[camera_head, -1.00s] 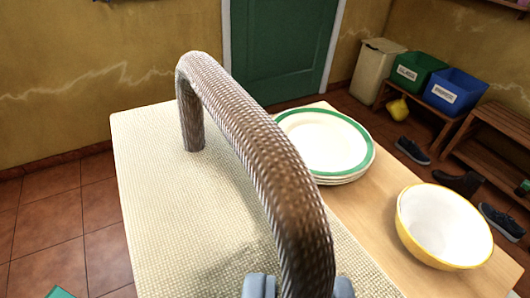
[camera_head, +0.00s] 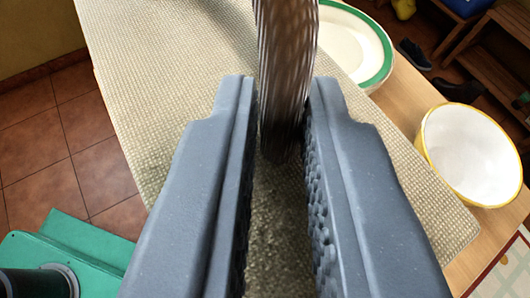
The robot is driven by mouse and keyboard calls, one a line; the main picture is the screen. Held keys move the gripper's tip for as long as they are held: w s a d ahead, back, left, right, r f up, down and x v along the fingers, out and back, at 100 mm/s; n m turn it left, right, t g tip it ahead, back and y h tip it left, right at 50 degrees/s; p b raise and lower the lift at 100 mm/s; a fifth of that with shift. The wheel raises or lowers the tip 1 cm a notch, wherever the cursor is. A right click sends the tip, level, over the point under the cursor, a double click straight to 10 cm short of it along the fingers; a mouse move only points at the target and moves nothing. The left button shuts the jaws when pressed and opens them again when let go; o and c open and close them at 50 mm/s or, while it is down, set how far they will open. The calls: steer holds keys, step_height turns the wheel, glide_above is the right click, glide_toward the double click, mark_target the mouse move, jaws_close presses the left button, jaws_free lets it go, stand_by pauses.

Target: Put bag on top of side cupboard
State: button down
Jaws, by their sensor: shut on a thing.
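The bag (camera_head: 170,80) is beige and woven, with a thick brown braided handle (camera_head: 286,50) rising from it. It fills the middle of the view, beside a wooden surface. My gripper (camera_head: 281,92) is over the bag, its two grey fingers on either side of the handle, shut on it. The fingers hide part of the bag and the lower handle. I cannot tell which piece of furniture is the side cupboard.
A white plate with a green rim (camera_head: 352,42) and a white bowl with a yellow rim (camera_head: 472,152) stand on the wooden surface (camera_head: 405,95) right of the bag. Dark shoes (camera_head: 412,54) and a low wooden bench (camera_head: 480,42) are beyond. Tiled floor (camera_head: 60,130) is open at left.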

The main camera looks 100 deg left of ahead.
steer(key=shift+f, duration=1)
steer(key=c, duration=1.5)
jaws_free()
steer(key=shift+o, duration=0.2)
